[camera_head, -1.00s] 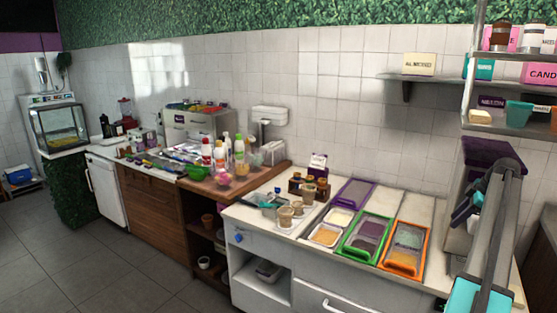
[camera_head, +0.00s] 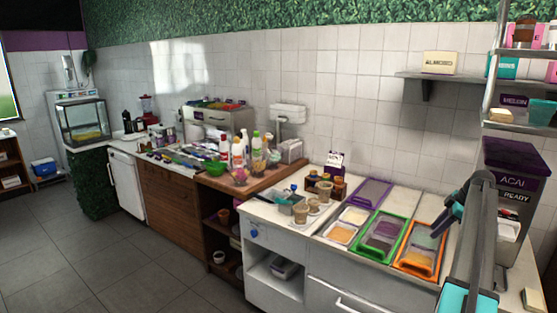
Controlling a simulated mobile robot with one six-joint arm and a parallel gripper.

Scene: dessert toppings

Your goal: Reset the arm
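My arm (camera_head: 468,245) rises at the right of the head view, grey with teal parts, folded at a joint near the top. The dark end with teal marks, which looks like my gripper (camera_head: 447,217), sits just left of that joint. It is in front of the counter's right end, right of the orange-framed topping tray (camera_head: 418,262). It is small and partly hidden by the arm, so I cannot tell whether its fingers are open or shut. I see nothing held in it.
Green (camera_head: 383,236) and purple (camera_head: 371,193) trays lie on the white counter, with cups (camera_head: 300,212) to their left. A dark acai machine (camera_head: 515,180) stands behind my arm. Shelves (camera_head: 519,127) hang above it.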

